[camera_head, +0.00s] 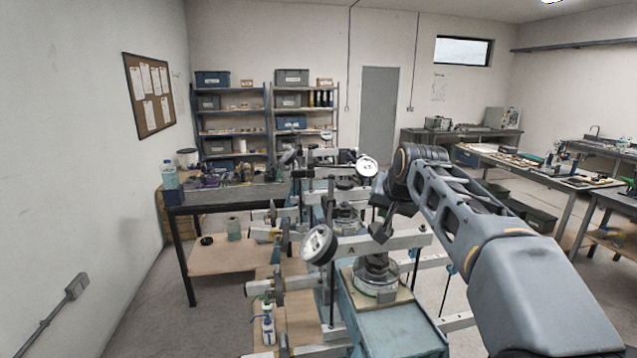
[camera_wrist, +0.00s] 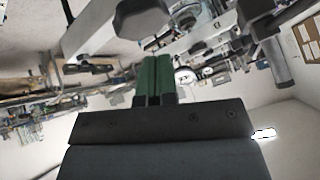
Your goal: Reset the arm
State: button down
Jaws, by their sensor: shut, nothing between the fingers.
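My arm reaches in from the lower right in the head view and bends down at its far end (camera_head: 415,168) above the lever frames. In the wrist view my gripper (camera_wrist: 154,78) shows two green fingers close together, shut with nothing between them. The nearest lever frame has a pale beam (camera_head: 395,241) marked A, with a round dial gauge (camera_head: 319,244) at its left. Below it a dark loading piece stands on a round cell (camera_head: 376,282). A second dial (camera_head: 367,166) sits farther back. In the wrist view a grey beam (camera_wrist: 92,30) crosses close beyond the fingers.
A side table (camera_head: 228,197) with bottles and tools stands at the left by the wall. Shelves (camera_head: 268,110) with bins stand at the back. Workbenches (camera_head: 530,170) run along the right. Bare floor (camera_head: 145,320) shows at the lower left.

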jog(key=s+d+f+n+g+h, duration=0.1)
jog(key=s+f+n, duration=0.1)
jog(key=s+f, duration=0.9)
jog(key=s+d+f+n+g, duration=0.15)
jog(key=s+f, duration=0.55)
jog(key=s, duration=0.8)
jog(key=shift+m+g, duration=0.35)
jog(key=f+b, duration=0.4)
jog(key=f, duration=0.1)
jog(key=shift+w+a, duration=0.25)
jog(key=shift+a, duration=0.05)
